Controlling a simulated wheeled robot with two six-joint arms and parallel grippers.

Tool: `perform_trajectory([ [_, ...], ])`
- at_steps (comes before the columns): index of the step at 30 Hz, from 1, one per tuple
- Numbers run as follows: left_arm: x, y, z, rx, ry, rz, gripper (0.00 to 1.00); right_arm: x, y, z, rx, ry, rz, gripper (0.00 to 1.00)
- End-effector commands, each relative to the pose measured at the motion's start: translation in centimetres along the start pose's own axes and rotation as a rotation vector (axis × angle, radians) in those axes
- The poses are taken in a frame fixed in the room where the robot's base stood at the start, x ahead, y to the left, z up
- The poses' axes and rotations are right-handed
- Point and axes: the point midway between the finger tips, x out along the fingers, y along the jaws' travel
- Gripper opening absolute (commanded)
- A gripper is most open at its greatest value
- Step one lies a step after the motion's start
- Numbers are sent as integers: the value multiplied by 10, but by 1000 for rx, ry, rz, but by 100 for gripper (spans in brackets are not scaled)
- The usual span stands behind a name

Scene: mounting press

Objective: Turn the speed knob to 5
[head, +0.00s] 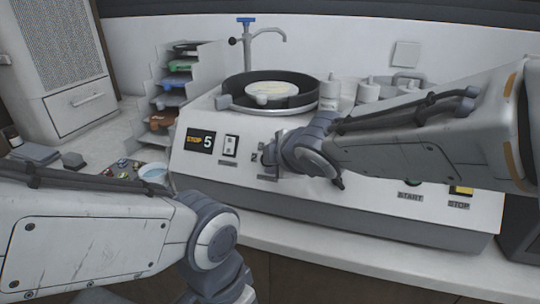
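The pale grinding machine (240,190) stands on the counter with a sloped front panel. Its small black display (200,141) reads yellow text that looks like "STOP" and a white "5". A white rocker switch (230,146) is to the right of the display. My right gripper (268,158) reaches in from the right and is at the panel just right of the switch, where a "2" mark shows. The gripper and wrist hide the speed knob, so its pointer and any grip on it cannot be seen. My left arm's wrist is low in front; its fingers are out of the frame.
A round dark bowl with a light disc (272,92) and a tap (247,45) are on top. START and STOP buttons (461,190) are at the panel's right. A shelf rack (185,85) and small dish (153,172) stand left. The counter's front strip (350,258) is clear.

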Motion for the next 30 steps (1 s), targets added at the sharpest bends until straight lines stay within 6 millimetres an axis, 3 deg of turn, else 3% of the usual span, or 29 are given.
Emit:
perform_trajectory([
  [9,0,0,0,0,0,0,89,0,1,0,1,0,1,0],
  [10,0,0,0,0,0,0,89,0,1,0,1,0,1,53],
  [12,0,0,0,0,0,0,89,0,1,0,1,0,1,72],
  [23,-2,0,0,0,0,0,89,-2,1,0,0,0,0,72],
  [30,-21,2,-1,0,0,0,89,-19,12,-4,-5,7,-1,72],
])
